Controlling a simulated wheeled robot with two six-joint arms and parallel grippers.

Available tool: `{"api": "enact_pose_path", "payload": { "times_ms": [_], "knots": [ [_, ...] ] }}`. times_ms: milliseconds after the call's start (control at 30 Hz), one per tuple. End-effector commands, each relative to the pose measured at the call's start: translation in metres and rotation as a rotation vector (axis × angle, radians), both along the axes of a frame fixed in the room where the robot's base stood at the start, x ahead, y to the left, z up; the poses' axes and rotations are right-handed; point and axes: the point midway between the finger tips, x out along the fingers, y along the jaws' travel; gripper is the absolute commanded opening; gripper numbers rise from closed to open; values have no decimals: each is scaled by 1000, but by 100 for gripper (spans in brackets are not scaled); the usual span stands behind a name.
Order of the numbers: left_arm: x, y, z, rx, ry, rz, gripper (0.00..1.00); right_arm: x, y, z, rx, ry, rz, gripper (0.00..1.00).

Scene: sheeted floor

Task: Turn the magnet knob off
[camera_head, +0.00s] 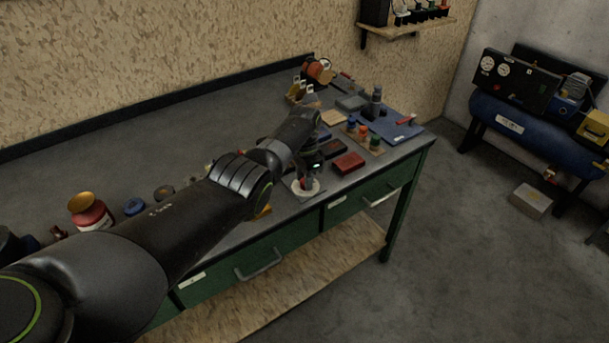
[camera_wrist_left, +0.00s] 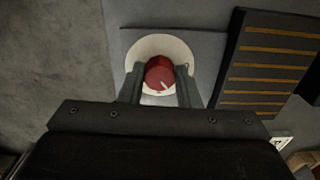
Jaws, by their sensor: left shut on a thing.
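The magnet knob (camera_wrist_left: 158,72) is red with a pale pointer mark and sits on a round white dial (camera_wrist_left: 150,44) in the left wrist view. In the head view the white dial (camera_head: 305,187) lies near the front edge of the workbench, and the knob is mostly hidden by my gripper. My left gripper (camera_wrist_left: 160,88) points down at the dial, its two fingers on either side of the knob and shut on it. My right gripper is not in view.
A dark block with orange stripes (camera_wrist_left: 272,60) lies right of the dial in the wrist view. A red box (camera_head: 348,163) and small coloured jars (camera_head: 363,133) stand nearby on the workbench (camera_head: 150,145). Green drawers (camera_head: 225,275) are below. The bench's back left is clear.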

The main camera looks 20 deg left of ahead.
Motion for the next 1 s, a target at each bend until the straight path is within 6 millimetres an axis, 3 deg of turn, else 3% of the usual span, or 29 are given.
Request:
{"api": "enact_pose_path", "payload": {
  "times_ms": [600,1000],
  "knots": [
    [0,-1,2,2,-2,580,7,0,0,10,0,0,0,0],
    [0,-3,2,2,-3,863,7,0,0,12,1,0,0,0]
  ]
}}
